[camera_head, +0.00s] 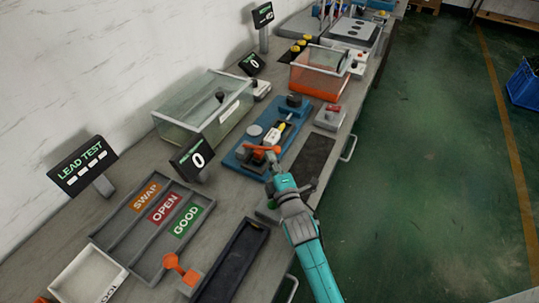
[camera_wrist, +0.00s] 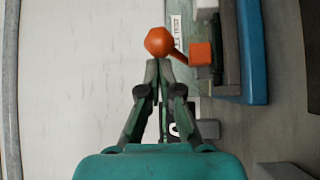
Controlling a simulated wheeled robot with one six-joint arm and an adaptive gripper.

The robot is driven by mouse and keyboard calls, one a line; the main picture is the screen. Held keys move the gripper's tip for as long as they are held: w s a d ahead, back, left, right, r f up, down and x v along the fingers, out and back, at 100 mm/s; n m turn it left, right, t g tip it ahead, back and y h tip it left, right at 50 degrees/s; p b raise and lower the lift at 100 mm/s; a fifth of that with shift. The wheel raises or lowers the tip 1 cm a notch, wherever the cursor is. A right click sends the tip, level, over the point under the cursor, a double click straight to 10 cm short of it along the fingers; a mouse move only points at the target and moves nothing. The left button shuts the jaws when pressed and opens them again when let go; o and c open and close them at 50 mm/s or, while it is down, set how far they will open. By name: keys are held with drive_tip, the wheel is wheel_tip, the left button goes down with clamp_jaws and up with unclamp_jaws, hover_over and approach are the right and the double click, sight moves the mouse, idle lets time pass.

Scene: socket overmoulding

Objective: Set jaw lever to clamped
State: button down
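The jaw lever is an orange lever with a round knob (camera_wrist: 159,41) and a short arm running to an orange block (camera_wrist: 201,53) on the fixture. In the head view the orange lever (camera_head: 262,149) lies at the near end of the blue fixture plate (camera_head: 240,158). My gripper (camera_wrist: 159,64) has its fingertips together right at the knob; the knob is wider than the tips and not between them. I cannot tell whether they touch. In the head view my gripper (camera_head: 274,166) partly covers the lever's surroundings.
Another orange lever (camera_head: 173,263) stands on a grey block near a black tray (camera_head: 236,262). A sorting tray (camera_head: 127,217) with SWAP, OPEN and GOOD labels lies at left.

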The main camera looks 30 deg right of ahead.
drive_tip(key=s, duration=0.3)
drive_tip(key=s+a, duration=0.1)
drive_tip(key=s, duration=0.6)
drive_tip(key=shift+s+a+f, duration=0.2)
drive_tip(key=shift+s+f, duration=0.1)
drive_tip(key=shift+s, duration=0.1)
drive_tip(key=s+f+m, duration=0.1)
drive_tip(key=s, duration=0.1)
drive_tip(key=s+a+f+m, duration=0.1)
drive_tip(key=s, duration=0.2)
drive_tip(key=s+a+f+m+y, duration=0.1)
drive_tip(key=s, duration=0.2)
drive_tip(key=shift+s+f+g, duration=0.25)
drive_tip(key=shift+f+g, duration=0.05)
drive_tip(key=shift+g, duration=0.1)
drive_tip(key=s+a+r+m+g, duration=0.1)
drive_tip(key=s+m, duration=0.5)
drive_tip(key=s, duration=0.7)
drive_tip(key=s+a+r+m+g+y, duration=0.1)
drive_tip(key=s+m, duration=0.5)
drive_tip(key=s, duration=0.7)
drive_tip(key=shift+a+r+g+y, duration=0.3)
drive_tip(key=shift+a+g, duration=0.2)
drive_tip(key=shift+g, duration=0.1)
